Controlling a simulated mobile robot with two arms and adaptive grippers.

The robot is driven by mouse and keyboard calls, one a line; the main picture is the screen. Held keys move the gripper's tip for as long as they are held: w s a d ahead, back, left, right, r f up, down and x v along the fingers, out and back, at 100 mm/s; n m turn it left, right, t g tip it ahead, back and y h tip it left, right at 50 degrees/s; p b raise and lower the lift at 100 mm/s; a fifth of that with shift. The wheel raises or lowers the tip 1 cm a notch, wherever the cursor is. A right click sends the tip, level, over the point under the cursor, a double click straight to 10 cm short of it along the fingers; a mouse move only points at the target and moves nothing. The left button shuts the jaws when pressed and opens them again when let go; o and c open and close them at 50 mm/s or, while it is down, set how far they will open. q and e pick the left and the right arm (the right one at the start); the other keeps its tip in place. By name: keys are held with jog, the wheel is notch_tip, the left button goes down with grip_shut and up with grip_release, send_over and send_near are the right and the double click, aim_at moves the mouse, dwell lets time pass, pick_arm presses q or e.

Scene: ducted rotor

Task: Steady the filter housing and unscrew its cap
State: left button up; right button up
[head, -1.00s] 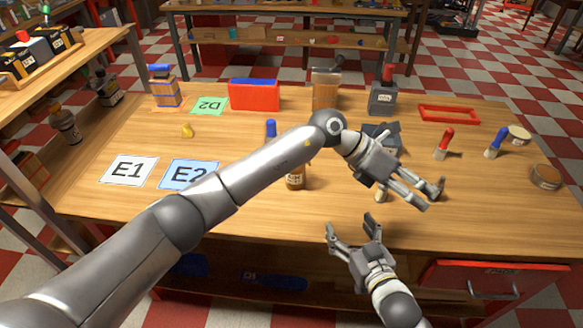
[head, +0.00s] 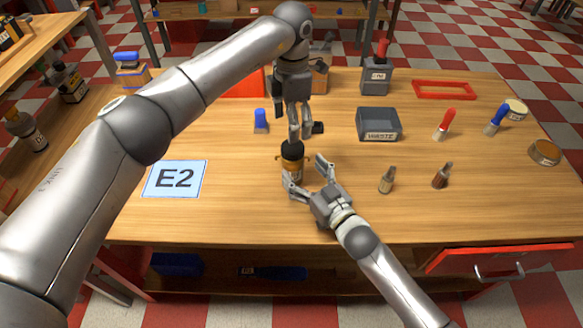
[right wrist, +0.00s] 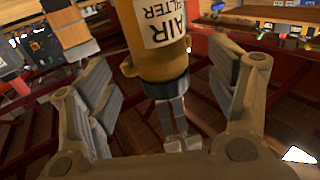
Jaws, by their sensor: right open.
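The filter housing (head: 291,168) is an amber cylinder with a black cap (head: 292,148), standing upright on the table. In the right wrist view the housing (right wrist: 160,45) appears upside down, with its "AIR FILTER" label up and its black cap (right wrist: 167,86) below. My right gripper (head: 305,174) is open at the housing's lower right, its fingers spread to either side of it. My left gripper (head: 300,134) points straight down over the cap. Its fingertips are close to the cap; I cannot tell whether they touch it or how far they are apart.
A grey waste bin (head: 379,123) stands to the right. A blue-capped item (head: 261,121) is behind left, and the E2 card (head: 174,179) lies left. The table between card and housing is clear.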

aim_at(299, 166)
pick_arm(q)
jog(key=shift+d, duration=0.1)
pick_arm(e)
jog(key=x, duration=0.5)
jog(key=shift+w+a, duration=0.1)
jog(key=shift+w, duration=0.15)
